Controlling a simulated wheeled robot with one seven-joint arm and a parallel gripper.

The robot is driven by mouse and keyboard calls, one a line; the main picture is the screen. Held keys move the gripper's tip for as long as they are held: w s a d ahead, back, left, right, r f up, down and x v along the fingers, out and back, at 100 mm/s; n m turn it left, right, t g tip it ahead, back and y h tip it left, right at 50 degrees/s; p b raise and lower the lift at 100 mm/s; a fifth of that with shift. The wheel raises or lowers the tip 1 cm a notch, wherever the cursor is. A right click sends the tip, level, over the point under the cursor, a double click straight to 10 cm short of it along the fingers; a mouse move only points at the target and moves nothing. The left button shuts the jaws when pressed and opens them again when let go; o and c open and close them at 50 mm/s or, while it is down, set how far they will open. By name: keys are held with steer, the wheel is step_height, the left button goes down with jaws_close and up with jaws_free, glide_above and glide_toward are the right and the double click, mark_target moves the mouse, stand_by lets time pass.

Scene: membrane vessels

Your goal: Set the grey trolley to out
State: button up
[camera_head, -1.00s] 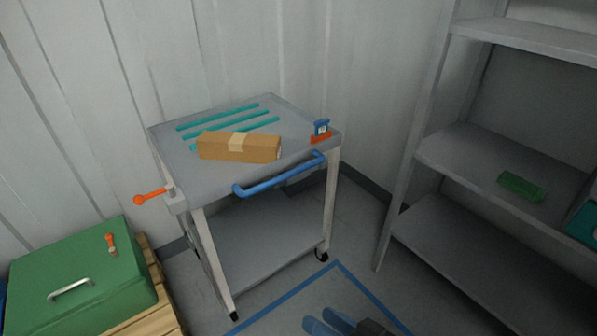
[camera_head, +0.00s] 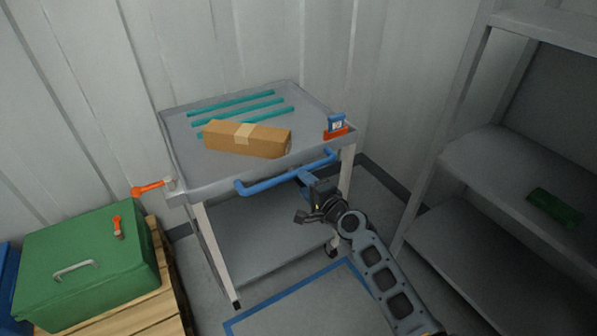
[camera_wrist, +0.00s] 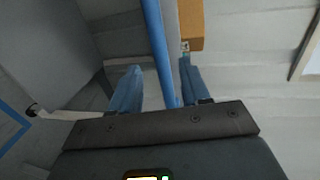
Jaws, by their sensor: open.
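The grey trolley (camera_head: 185,175) stands against the corrugated wall, with white legs, a lower shelf and a blue push handle (camera_head: 262,186) along its front edge. An orange lever (camera_head: 150,188) sticks out at its left front corner. My gripper (camera_head: 308,180) is at the right part of the handle. In the wrist view, the blue handle bar (camera_wrist: 158,45) runs between the two blue fingers of my open gripper (camera_wrist: 158,88). I cannot tell whether either finger touches the bar.
A cardboard box (camera_head: 247,138) lies on the trolley top beside teal strips (camera_head: 240,104); a blue and orange item (camera_head: 336,126) is at its right corner. A green case (camera_head: 85,265) sits on a wooden pallet (camera_head: 165,270) at left. Shelving (camera_head: 500,165) stands right. A blue floor outline (camera_head: 290,292) lies in front.

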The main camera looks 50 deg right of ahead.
mark_target(293, 174)
steer(key=b+x, duration=0.1)
steer(key=x, duration=0.6)
steer(key=shift+w, duration=0.25)
steer(key=shift+f, duration=0.1)
jaws_close()
